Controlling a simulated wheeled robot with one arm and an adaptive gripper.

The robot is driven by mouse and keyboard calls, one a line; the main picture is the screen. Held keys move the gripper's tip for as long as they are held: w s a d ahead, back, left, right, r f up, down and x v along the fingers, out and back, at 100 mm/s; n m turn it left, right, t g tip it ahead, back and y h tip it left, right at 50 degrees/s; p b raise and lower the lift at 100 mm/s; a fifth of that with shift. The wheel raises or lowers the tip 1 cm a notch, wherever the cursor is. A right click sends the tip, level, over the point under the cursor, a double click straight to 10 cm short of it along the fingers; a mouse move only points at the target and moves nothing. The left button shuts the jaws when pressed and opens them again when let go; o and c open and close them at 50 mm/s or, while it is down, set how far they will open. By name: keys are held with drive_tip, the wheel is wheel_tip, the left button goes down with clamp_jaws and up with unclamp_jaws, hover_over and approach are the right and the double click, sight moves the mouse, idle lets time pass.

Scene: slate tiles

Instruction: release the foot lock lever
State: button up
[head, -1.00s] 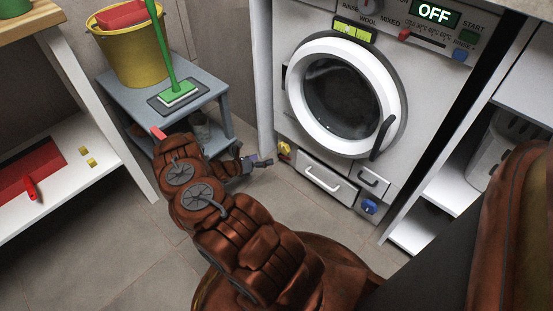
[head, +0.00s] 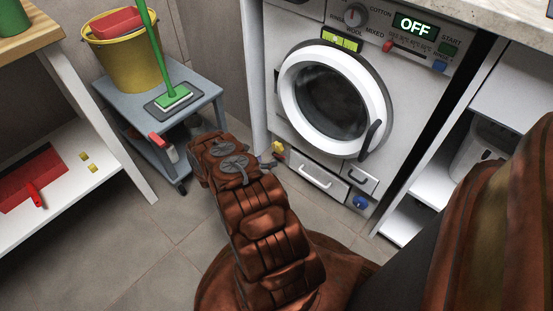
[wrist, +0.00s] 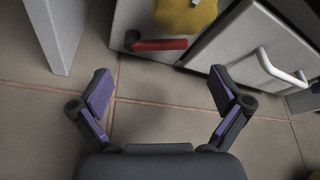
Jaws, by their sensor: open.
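A red lever (wrist: 160,45) with a dark round pivot at its left end lies roughly level, low on the white washing machine front (head: 297,117). It sits just below a yellow knob (wrist: 186,14), which also shows at the machine's lower left in the head view (head: 278,148). My gripper (wrist: 160,74) is open and empty, its two dark fingers with purple pads spread wide. In the wrist view the lever lies beyond the fingertips, between their lines, and apart from them. In the head view my arm hides the lever and most of the gripper.
A white drawer handle (wrist: 281,70) is right of the lever. A white panel edge (wrist: 60,30) stands to its left. A grey trolley (head: 207,91) with a yellow bucket (head: 128,62) and green mop (head: 174,95) is left of the machine. The tiled floor (head: 150,240) is clear.

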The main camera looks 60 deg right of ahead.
sight(278, 157)
drive_tip(key=b+x, duration=0.2)
drive_tip(key=x, duration=0.3)
drive_tip(key=shift+s+d+f, duration=0.1)
drive_tip(key=shift+d+f, duration=0.05)
drive_tip(key=shift+d, duration=0.2)
